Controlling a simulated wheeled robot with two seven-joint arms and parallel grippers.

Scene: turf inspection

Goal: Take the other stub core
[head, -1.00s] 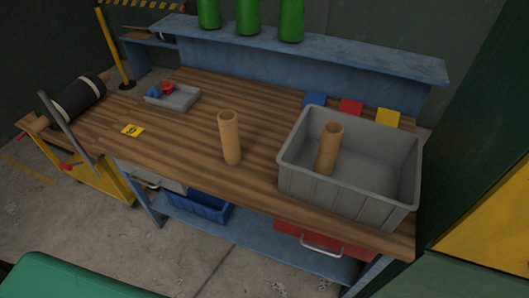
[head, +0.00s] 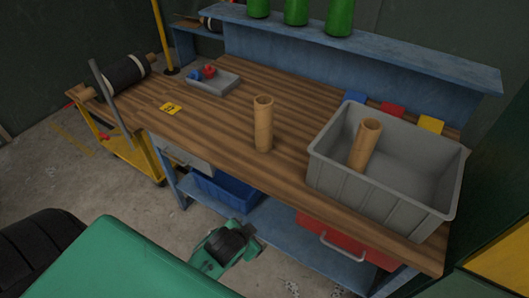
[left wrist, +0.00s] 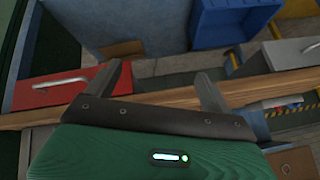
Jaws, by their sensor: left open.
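One tan stub core (head: 263,123), a hollow tube, stands upright on the wooden bench (head: 210,120). A second tan stub core (head: 365,143) stands, slightly tilted, inside the grey bin (head: 385,205) at the bench's right end. My left gripper shows in the left wrist view (left wrist: 165,82), its two fingers apart with nothing between them. It is close to the bench's front edge (left wrist: 160,108), with no core in that view. In the head view my green left arm is low in front of the bench; the fingertips cannot be made out. My right gripper is not in view.
A blue shelf (head: 385,55) with green cylinders runs behind. Below are a red drawer (head: 345,240) and blue bin (head: 222,190).

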